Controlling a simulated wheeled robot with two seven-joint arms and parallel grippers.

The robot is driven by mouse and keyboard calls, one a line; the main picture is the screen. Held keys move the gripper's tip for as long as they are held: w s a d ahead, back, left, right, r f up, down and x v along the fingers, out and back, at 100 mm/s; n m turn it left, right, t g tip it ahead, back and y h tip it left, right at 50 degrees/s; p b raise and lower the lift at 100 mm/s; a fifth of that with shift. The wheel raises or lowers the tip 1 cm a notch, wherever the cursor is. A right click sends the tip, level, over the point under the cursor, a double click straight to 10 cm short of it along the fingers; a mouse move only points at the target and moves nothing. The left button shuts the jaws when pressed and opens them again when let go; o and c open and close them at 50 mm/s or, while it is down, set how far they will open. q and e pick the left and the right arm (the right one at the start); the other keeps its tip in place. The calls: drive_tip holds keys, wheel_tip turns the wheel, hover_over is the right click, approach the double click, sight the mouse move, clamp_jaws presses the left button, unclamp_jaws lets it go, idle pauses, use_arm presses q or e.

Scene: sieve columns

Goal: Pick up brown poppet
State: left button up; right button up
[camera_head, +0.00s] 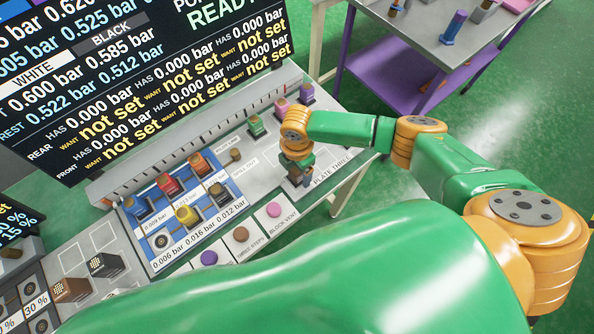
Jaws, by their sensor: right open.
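I cannot make out a brown poppet for certain. A flat brown disc (240,234) lies on the front panel by the three steps label. My right gripper (300,180) points down over the bench by the plate three label, jaws open. Its wrist and fingers hide what is directly beneath, so I cannot tell whether a poppet stands between the fingers. My left gripper is not in view.
A blue plate (176,252) holds blue, red, orange, yellow and black poppets. Green (255,125), pink (281,107) and purple (306,93) poppets stand behind my right gripper. Brown (70,289) and black (105,264) blocks stand at lower left. A purple-legged table (425,30) is at upper right.

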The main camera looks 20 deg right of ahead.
drive_tip(key=shift+f, duration=0.3)
clamp_jaws()
